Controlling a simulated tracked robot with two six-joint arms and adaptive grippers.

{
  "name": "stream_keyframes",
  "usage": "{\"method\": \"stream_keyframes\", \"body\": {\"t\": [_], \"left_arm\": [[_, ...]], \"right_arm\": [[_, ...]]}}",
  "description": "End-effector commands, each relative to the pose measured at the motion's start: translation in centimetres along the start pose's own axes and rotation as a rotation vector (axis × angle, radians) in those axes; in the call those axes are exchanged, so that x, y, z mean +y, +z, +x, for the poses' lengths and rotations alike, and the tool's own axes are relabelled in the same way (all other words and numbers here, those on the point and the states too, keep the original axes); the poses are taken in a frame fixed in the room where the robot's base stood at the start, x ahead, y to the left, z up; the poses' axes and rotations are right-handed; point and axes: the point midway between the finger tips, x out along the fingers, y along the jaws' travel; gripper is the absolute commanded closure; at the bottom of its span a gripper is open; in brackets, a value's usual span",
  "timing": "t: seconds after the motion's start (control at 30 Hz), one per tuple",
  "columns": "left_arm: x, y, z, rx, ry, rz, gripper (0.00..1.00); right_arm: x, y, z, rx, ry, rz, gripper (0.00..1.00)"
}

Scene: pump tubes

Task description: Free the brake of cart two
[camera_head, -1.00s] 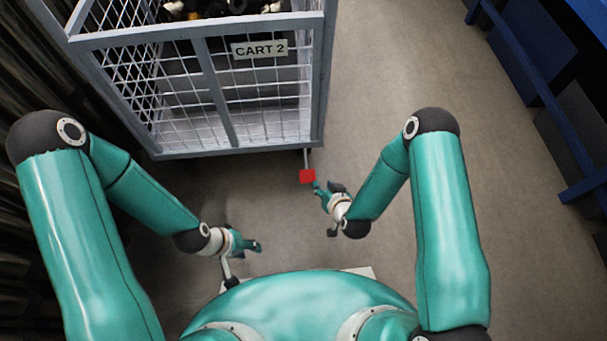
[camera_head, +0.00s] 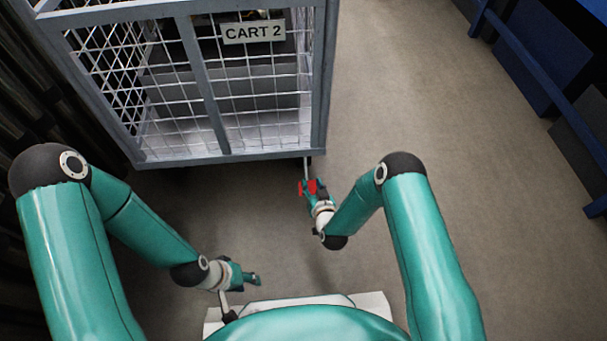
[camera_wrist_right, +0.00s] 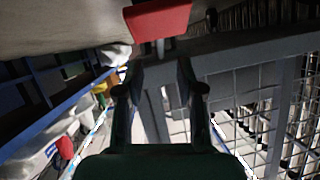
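Cart two (camera_head: 215,157) is a grey wire-mesh cart with a "CART 2" plate (camera_head: 253,31) on its near side. A thin lever at its lower near edge ends in a red brake pedal (camera_head: 301,187). My right gripper (camera_head: 311,187) is at the pedal and partly covers it in the head view. In the right wrist view the red pedal (camera_wrist_right: 158,20) lies just beyond the fingertips of my right gripper (camera_wrist_right: 158,65), which stand apart. I cannot tell whether they touch it. My left gripper (camera_head: 251,279) hangs low, away from the cart; its finger opening is unclear.
Bare floor (camera_head: 400,100) lies free to the right of the cart. A blue rack (camera_head: 535,65) stands at the far right. Dark curtain-like folds (camera_head: 30,100) run along the left, close to the cart.

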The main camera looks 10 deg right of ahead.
Motion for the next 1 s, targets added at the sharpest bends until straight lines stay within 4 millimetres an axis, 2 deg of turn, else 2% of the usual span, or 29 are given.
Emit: {"method": "stream_keyframes", "body": {"t": [0.03, 0.2, 0.4, 0.6, 0.87, 1.0], "left_arm": [[-0.4, 0.0, 1.1, 0.0, 0.0, 0.0, 0.6], [-0.9, 0.0, 2.6, 0.0, 0.0, 0.0, 0.6], [-1.4, 0.0, 3.7, 0.0, 0.0, 0.0, 0.6], [-1.5, 0.0, 4.1, 0.0, 0.0, 0.0, 0.6], [-1.4, 0.0, 4.0, 0.0, 0.0, 0.0, 0.6], [-1.4, 0.0, 4.0, 0.0, 0.0, 0.0, 0.6]], "right_arm": [[0.1, 0.4, 1.4, 0.006, 0.0, 0.0, 0.63], [0.0, 0.4, 4.9, 0.004, -0.001, 0.0, 0.63], [0.0, 0.3, 7.6, 0.001, -0.001, 0.0, 0.63], [-0.1, 0.1, 8.6, -0.001, -0.002, 0.0, 0.63], [-0.1, 0.0, 8.6, -0.001, -0.002, 0.0, 0.63], [-0.1, 0.0, 8.6, -0.001, -0.002, 0.0, 0.86]]}}
